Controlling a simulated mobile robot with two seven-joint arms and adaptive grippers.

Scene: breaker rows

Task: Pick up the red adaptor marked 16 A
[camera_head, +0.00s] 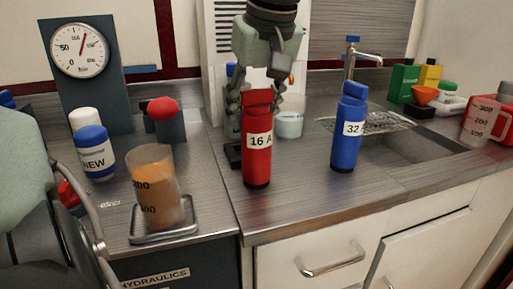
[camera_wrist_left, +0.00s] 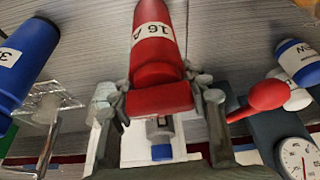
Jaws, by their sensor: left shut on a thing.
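The red adaptor (camera_head: 257,150) has a white label reading "16 A" and is upright above the grey counter in the head view. I cannot tell whether its base touches the counter. My left gripper (camera_head: 257,98) reaches down from above and behind and is shut on the adaptor's upper part. In the left wrist view the red adaptor (camera_wrist_left: 155,50) sits between the fingers of the left gripper (camera_wrist_left: 160,97), its label partly visible. My right gripper is not in view.
A blue adaptor (camera_head: 349,130) marked "32" stands to the right, near the sink (camera_head: 410,148). A beaker of orange liquid (camera_head: 155,188) stands on a tray at left. A "NEW" bottle (camera_head: 95,153) and gauge (camera_head: 79,49) are behind it. Counter between the adaptors is clear.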

